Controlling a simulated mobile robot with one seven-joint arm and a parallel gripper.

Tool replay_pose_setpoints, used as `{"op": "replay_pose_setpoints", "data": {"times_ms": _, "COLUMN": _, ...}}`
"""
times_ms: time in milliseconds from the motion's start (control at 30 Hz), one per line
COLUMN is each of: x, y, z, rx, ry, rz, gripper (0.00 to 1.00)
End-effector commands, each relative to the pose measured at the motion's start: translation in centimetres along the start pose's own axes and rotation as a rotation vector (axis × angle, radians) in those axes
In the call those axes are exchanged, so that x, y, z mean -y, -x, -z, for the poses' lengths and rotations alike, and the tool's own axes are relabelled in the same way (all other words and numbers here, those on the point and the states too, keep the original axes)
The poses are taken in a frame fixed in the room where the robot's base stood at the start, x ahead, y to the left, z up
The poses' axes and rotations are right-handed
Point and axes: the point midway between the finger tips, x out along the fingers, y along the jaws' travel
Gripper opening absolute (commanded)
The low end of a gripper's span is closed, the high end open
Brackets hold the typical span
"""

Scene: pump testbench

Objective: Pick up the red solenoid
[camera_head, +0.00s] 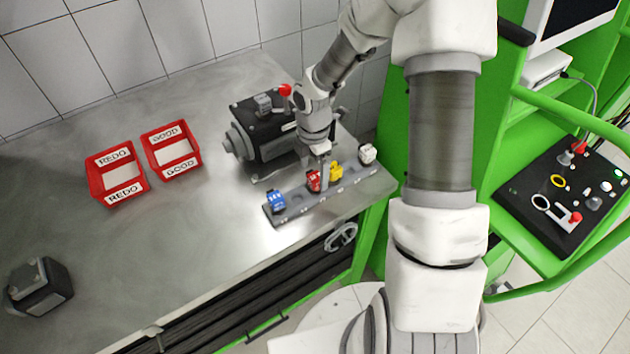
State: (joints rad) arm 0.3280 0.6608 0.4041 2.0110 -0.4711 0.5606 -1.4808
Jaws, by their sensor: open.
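The red solenoid (313,181) sits on the grey rail (295,212) near the table's front right edge, between a blue solenoid (276,200) on its left and a yellow one (336,171) on its right. My gripper (319,176) points down at the red solenoid and partly hides it. The jaws are open, with a finger in front of the red solenoid. I cannot tell whether the fingers touch it. A white solenoid (367,153) stands at the right end of the rail.
A black pump (262,131) with a red cap stands just behind the rail. Red bins marked REDO (101,192) and GOOD (151,160) stand to the left. A dark block (40,287) lies front left. The table (165,245) between is clear. A green console (520,235) stands right.

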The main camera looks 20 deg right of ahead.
Motion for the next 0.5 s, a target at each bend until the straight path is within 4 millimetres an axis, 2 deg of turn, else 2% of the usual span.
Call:
{"op": "replay_pose_setpoints", "data": {"times_ms": 100, "x": 0.1, "y": -1.7, "z": 0.1, "rx": -0.002, "ry": 0.000, "rz": 0.002, "gripper": 0.94}}
{"op": "replay_pose_setpoints", "data": {"times_ms": 200, "x": 0.0, "y": -2.3, "z": 0.0, "rx": 0.000, "ry": 0.001, "rz": 0.001, "gripper": 0.94}}
{"op": "replay_pose_setpoints", "data": {"times_ms": 433, "x": 0.0, "y": -2.5, "z": 0.0, "rx": 0.000, "ry": 0.000, "rz": 0.000, "gripper": 0.94}}
{"op": "replay_pose_setpoints", "data": {"times_ms": 467, "x": 0.0, "y": -2.5, "z": 0.0, "rx": 0.000, "ry": 0.000, "rz": 0.000, "gripper": 0.93}}
{"op": "replay_pose_setpoints", "data": {"times_ms": 500, "x": 0.0, "y": -2.5, "z": 0.0, "rx": 0.000, "ry": 0.000, "rz": 0.000, "gripper": 0.85}}
